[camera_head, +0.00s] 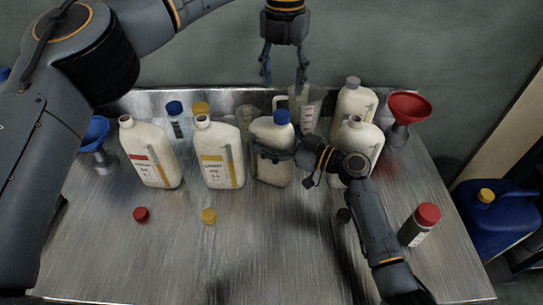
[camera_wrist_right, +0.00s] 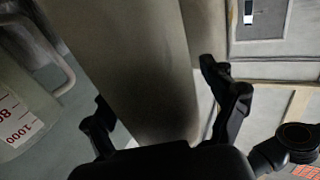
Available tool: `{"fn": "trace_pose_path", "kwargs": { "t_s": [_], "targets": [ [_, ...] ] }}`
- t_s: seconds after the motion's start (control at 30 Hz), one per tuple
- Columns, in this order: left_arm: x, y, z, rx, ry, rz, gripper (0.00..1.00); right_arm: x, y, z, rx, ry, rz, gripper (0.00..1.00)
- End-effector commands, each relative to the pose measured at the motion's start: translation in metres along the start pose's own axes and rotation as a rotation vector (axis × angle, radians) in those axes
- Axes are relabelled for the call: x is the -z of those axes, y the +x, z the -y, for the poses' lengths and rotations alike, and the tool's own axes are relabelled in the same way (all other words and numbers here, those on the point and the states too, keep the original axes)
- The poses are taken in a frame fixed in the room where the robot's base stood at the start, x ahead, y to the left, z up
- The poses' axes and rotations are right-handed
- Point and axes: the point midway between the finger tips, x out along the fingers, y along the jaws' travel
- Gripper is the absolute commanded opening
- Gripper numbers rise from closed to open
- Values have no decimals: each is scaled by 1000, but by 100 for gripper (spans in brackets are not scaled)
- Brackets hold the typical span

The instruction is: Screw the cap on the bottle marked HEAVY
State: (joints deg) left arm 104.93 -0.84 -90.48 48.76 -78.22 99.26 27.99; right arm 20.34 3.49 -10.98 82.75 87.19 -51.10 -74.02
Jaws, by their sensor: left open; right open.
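Two cream bottles without caps stand at the left: one with a red label (camera_head: 150,158) and one with a yellow label (camera_head: 217,158). I cannot read their words surely. A third cream bottle (camera_head: 273,174) has a blue cap (camera_head: 282,117) on its top; I cannot tell how tight it sits. My right gripper (camera_head: 268,154) is open around the front of this bottle; its label is hidden. In the right wrist view a pale bottle body (camera_wrist_right: 130,55) is between the fingers. My left gripper (camera_head: 285,78) is open and empty, above and behind the blue cap.
A red cap (camera_head: 141,214), a yellow cap (camera_head: 209,216) and a dark cap (camera_head: 344,215) lie on the metal table (camera_head: 255,255). An uncapped bottle (camera_head: 362,135) is behind my right arm. A measuring jug (camera_head: 308,108) stands behind; a red funnel (camera_head: 408,107) is at right.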

Motion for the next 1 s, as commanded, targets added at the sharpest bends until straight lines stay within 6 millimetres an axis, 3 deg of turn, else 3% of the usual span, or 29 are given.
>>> {"fn": "trace_pose_path", "kwargs": {
  "t_s": [0.17, 0.5, 0.6, 0.77, 1.0],
  "targets": [
    [0, 0, 0, 0, 0, 0, 54, 0, 0, 0, 0, 0, 0, 85],
    [0, 0, 0, 0, 0, 0, 54, 0, 0, 0, 0, 0, 0, 16],
    [0, 0, 0, 0, 0, 0, 54, 0, 0, 0, 0, 0, 0, 0],
    [0, 0, 0, 0, -51, 0, 54, 0, 0, 0, 0, 1, 0, 0],
    [0, 0, 0, 0, -447, 0, 54, 0, 0, 0, 0, 1, 0, 0]
  ]
}}
